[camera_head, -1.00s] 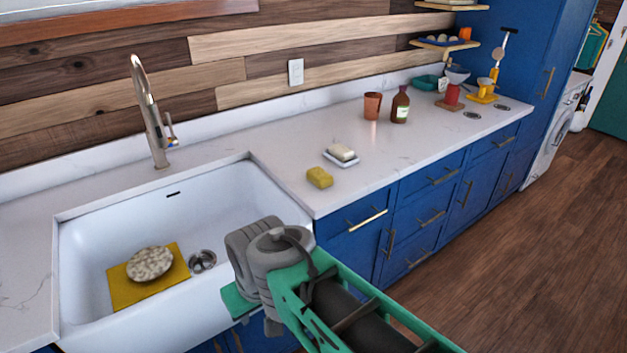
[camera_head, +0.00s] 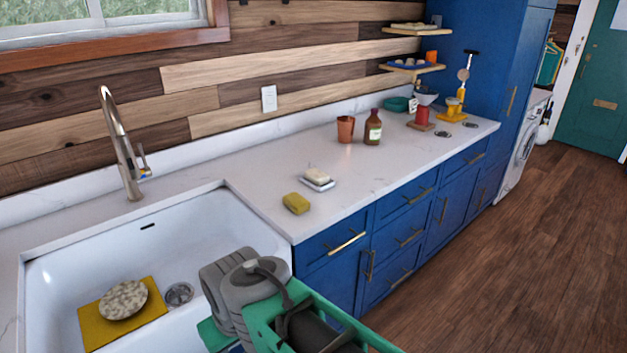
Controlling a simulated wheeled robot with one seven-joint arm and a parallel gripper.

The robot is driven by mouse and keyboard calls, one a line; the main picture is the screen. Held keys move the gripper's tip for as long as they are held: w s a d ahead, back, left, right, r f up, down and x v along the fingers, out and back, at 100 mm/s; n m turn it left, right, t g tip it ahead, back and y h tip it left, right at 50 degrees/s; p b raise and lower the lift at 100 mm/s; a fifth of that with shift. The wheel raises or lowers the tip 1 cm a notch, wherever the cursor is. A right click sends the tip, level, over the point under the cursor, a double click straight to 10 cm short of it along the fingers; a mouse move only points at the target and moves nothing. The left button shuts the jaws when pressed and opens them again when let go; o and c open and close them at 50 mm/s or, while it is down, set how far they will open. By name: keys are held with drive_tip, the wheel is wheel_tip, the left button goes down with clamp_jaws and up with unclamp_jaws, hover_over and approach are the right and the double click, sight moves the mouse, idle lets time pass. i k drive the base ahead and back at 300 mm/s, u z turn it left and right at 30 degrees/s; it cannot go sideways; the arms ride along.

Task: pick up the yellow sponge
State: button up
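The yellow sponge (camera_head: 297,203) lies on the white counter, near the sink's right rim and the counter's front edge. It is a small yellow block, fully in view and touching nothing but the counter. My arm, green and grey, shows at the bottom of the view, in front of the sink and lower than the counter's far part. My gripper's fingers cannot be made out; the arm's grey joint hides that area.
A white soap bar on a dish (camera_head: 318,180) sits just behind the sponge. A copper cup (camera_head: 345,129) and a brown bottle (camera_head: 373,127) stand farther back. The white sink (camera_head: 200,232) holds a yellow cloth (camera_head: 92,327) with a speckled oval thing (camera_head: 123,300). The tall faucet (camera_head: 121,145) rises behind it.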

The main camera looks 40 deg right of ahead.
sight(295, 202)
drive_tip(key=z, duration=1.6)
drive_tip(key=i, duration=1.15)
drive_tip(key=u, duration=3.1)
